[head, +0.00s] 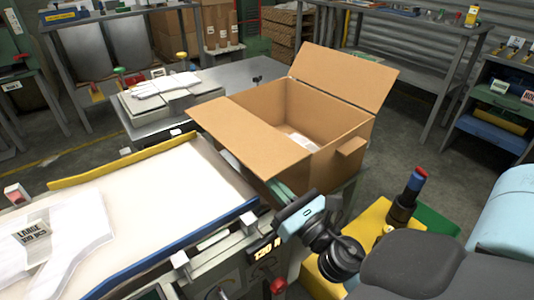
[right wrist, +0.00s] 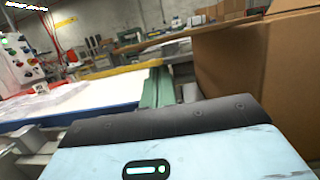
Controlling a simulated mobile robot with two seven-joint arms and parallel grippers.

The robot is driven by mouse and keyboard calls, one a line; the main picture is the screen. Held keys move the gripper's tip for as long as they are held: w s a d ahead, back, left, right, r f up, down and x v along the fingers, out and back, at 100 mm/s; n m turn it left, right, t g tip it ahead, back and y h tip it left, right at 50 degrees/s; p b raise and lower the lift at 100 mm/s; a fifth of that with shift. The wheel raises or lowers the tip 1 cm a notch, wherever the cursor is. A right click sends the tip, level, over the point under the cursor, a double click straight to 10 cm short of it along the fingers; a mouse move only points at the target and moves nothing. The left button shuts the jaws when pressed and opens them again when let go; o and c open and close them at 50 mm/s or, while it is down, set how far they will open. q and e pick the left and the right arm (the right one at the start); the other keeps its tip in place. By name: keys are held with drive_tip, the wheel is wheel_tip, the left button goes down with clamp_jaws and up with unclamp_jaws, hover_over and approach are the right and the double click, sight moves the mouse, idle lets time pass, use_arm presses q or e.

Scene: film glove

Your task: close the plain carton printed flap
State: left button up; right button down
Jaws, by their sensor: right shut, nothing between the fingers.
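The plain brown carton (head: 342,162) stands open at the middle of the head view. A wide flap (head: 345,76) stands up and leans back on its far side. Another wide flap (head: 248,138) spreads out to the left, over the conveyor side. A small flap (head: 351,147) sticks out on the right. I see no print on any flap. My right gripper (head: 281,191) is shut and empty, low by the carton's near wall; whether it touches is unclear. In the right wrist view its green fingers (right wrist: 157,88) point forward, with the carton (right wrist: 245,62) to their right. My left gripper is not in view.
A white conveyor bed (head: 165,190) with a blue near rail and yellow far rail lies left of the carton. A white printed glove packet (head: 55,240) lies on it. A pale printed item (head: 301,140) lies inside the carton. A yellow bin (head: 372,225) stands at right.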

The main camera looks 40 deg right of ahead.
sight(237, 142)
drive_tip(key=p+x, duration=0.2)
drive_tip(key=x, duration=0.7)
idle(0.6)
drive_tip(key=shift+a+r+p, duration=0.1)
drive_tip(key=shift+r+p, duration=0.2)
drive_tip(key=shift+p, duration=0.1)
